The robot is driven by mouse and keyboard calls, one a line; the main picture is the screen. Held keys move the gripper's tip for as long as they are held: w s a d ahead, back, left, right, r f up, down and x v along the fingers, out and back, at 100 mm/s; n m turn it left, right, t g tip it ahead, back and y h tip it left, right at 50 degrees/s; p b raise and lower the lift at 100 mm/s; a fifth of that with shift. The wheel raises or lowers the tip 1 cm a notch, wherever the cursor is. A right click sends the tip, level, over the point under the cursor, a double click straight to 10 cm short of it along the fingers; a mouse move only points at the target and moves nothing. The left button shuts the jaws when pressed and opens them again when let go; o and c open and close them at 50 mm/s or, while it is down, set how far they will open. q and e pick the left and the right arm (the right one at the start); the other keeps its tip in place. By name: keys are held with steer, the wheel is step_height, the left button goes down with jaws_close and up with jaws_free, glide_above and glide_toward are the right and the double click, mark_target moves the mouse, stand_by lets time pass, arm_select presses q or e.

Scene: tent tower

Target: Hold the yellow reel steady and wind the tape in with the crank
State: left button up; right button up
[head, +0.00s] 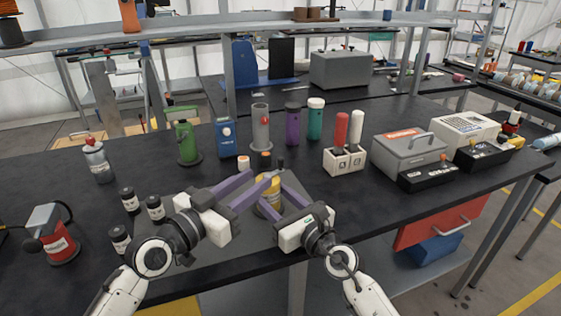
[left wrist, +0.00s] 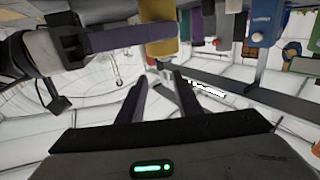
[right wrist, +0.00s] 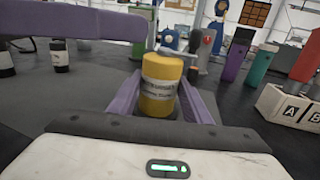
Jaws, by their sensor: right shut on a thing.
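The yellow reel (head: 269,207) stands upright on the black table, partly hidden by my fingers. In the right wrist view the yellow reel (right wrist: 158,85) shows its label, with a metal crank (right wrist: 172,50) on top. My right gripper (head: 268,197) is shut around the reel's sides, one purple finger on each side. My left gripper (head: 263,177) reaches in from the left near the reel's top, its two purple fingers apart. In the left wrist view, the left fingers (left wrist: 158,88) show a gap between them. I cannot clearly see any tape.
Small black jars (head: 130,200) stand left of my left gripper. A green bottle (head: 187,143), a grey cylinder (head: 260,130) and a purple cylinder (head: 292,125) stand behind the reel. A white holder (head: 344,160) with red and white handles and a grey box (head: 408,155) are to the right.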

mark_target(279, 163)
arm_select(q)
steer(key=x, duration=1)
steer(key=shift+w+d, duration=0.2)
jaws_close()
